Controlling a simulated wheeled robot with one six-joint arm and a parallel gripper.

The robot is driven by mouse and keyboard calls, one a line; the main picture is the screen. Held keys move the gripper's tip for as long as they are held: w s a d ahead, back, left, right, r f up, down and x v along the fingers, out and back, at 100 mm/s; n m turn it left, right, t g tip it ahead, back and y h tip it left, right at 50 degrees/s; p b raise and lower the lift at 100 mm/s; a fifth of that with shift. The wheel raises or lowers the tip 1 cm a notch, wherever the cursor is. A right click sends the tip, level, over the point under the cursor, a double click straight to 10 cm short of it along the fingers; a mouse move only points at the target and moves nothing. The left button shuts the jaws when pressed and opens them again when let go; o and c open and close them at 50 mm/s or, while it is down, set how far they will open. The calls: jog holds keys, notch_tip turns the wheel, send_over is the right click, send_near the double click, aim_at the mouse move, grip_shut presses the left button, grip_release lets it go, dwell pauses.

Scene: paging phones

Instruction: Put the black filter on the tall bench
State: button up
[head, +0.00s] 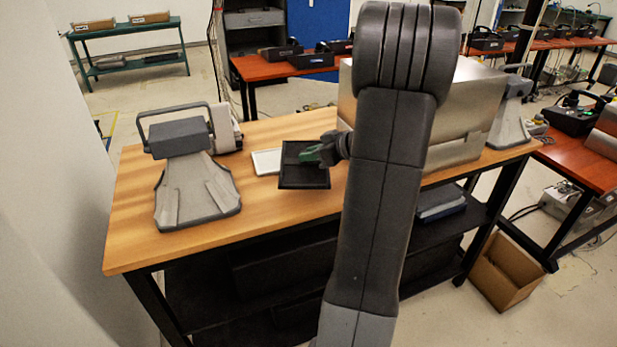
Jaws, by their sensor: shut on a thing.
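The black filter (303,178) is a flat dark rectangular frame over the wooden top of the tall bench (270,206), near its middle. My gripper (318,154) reaches in from the right and is shut on the filter's edge. I cannot tell whether the filter touches the bench top or hangs just above it. Part of the gripper and the bench behind it are hidden by my dark arm.
A white flat panel (266,161) lies just left of the filter. A grey handled device (192,180) stands on the left of the bench. A large metal box (466,116) fills the right. A cardboard box (503,272) sits on the floor.

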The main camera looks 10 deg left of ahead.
notch_tip(320, 180, down, 7)
jog(key=shift+f+b, duration=0.15)
jog(key=shift+b, duration=0.15)
jog(key=shift+f, duration=0.15)
jog(key=o, duration=1)
jog(key=shift+r, duration=0.2)
jog(key=v, duration=1.2)
